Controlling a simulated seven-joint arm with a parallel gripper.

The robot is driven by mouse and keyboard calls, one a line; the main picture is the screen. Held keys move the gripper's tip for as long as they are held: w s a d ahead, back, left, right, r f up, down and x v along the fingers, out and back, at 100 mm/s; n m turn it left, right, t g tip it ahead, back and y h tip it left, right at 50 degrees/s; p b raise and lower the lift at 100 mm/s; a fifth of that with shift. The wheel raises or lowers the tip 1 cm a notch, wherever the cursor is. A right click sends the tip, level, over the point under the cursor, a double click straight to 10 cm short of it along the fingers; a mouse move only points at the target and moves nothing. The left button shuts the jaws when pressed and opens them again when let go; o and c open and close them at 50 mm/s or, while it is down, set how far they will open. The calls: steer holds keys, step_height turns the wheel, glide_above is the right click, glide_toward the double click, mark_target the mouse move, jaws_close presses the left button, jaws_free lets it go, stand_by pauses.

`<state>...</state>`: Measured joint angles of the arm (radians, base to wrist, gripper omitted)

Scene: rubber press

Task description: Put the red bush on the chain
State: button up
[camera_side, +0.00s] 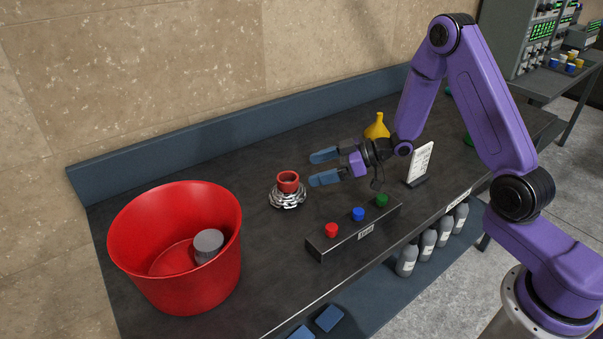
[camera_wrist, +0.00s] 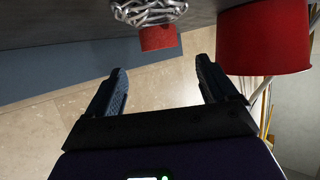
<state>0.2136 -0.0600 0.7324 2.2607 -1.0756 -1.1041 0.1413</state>
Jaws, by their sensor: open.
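The red bush (camera_side: 288,182) is a short, hollow red ring standing upright on the silvery chain (camera_side: 286,201), which lies in a heap on the dark bench. In the wrist view the bush (camera_wrist: 158,38) and chain (camera_wrist: 150,12) appear upside down at the top, beyond the fingertips. My gripper (camera_side: 318,167) is open and empty, to the right of the bush and apart from it, with its blue fingers pointing left. In the wrist view my gripper (camera_wrist: 160,68) shows a clear gap between its fingers. The underside of the bush is hidden against the chain.
A large red bucket (camera_side: 150,285) holding a grey cylinder (camera_side: 208,246) stands at left. A box (camera_side: 350,232) with red, blue and green buttons sits in front of my gripper. A yellow funnel-shaped thing (camera_side: 377,128) and white sign (camera_side: 420,160) stand to the right.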

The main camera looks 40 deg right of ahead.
steer(key=s+r+n+g+h, duration=0.1)
steer(key=s+r+g+h, duration=0.2)
steer(key=s, duration=0.9)
steer(key=s+d+r+n+g+h, duration=0.1)
steer(key=s+r+g+h, duration=0.2)
steer(key=s, duration=0.9)
steer(key=s+r+g+h, duration=0.2)
steer(key=s+r+h, duration=0.1)
steer(key=s, duration=0.9)
steer(key=shift+s+d+n+g+h, duration=0.2)
steer(key=shift+d+n+g+h, duration=0.05)
steer(key=shift+n+g+h, duration=0.15)
